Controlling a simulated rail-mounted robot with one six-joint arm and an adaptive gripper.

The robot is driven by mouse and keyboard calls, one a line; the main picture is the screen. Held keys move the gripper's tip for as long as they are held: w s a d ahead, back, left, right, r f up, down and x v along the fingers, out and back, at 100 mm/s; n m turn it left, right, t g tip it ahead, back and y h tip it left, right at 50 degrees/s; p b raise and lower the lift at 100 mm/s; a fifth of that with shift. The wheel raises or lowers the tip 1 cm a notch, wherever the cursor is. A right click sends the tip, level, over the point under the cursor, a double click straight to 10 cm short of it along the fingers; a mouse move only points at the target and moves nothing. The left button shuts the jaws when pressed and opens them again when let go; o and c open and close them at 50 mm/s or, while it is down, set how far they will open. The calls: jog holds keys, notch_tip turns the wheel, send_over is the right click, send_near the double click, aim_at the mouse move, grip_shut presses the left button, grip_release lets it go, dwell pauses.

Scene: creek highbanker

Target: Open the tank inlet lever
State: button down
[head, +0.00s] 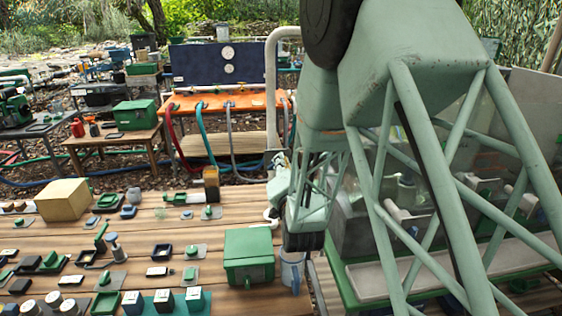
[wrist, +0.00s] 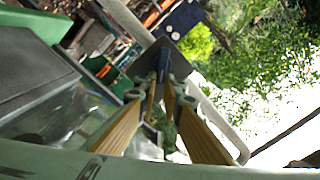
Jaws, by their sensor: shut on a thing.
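In the wrist view my gripper (wrist: 161,82) has its two tan-padded fingers drawn together at the tips. They are shut on a small dark blue piece (wrist: 164,63), which looks like the tank inlet lever's handle. A grey curved pipe (wrist: 226,128) passes close behind the fingers. In the head view the upright grey inlet pipe (head: 271,90) stands left of my arm, with small dark and pale fittings at its lower end. My arm hides much of that area, and I cannot make out the fingertips there. The lever's exact angle cannot be told.
A wooden table (head: 150,235) crowded with small parts fills the lower left. A green box (head: 249,256) and a grey mug (head: 292,271) stand at its right edge, close to my arm. A green-rimmed tank (head: 365,235) lies to the right, behind my arm. An orange bench stands behind.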

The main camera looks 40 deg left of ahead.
jog(key=shift+d+f+m, duration=0.1)
jog(key=shift+f+m, duration=0.35)
jog(key=shift+m, duration=0.8)
jog(key=shift+f+m, duration=0.4)
jog(key=shift+m, duration=0.9)
jog(key=shift+d+f+m, duration=0.1)
jog(key=shift+f+m, duration=0.35)
jog(key=shift+m, duration=0.8)
jog(key=shift+s+a, duration=0.1)
jog(key=c, duration=2.9)
grip_release()
jog(key=shift+a+r, duration=0.1)
jog(key=shift+o, duration=1.1)
jog(key=shift+s+a+r, duration=0.1)
jog(key=shift+s+a, duration=0.05)
jog(key=shift+w+d+r, duration=0.1)
jog(key=shift+w+d, duration=0.1)
jog(key=shift+d, duration=0.1)
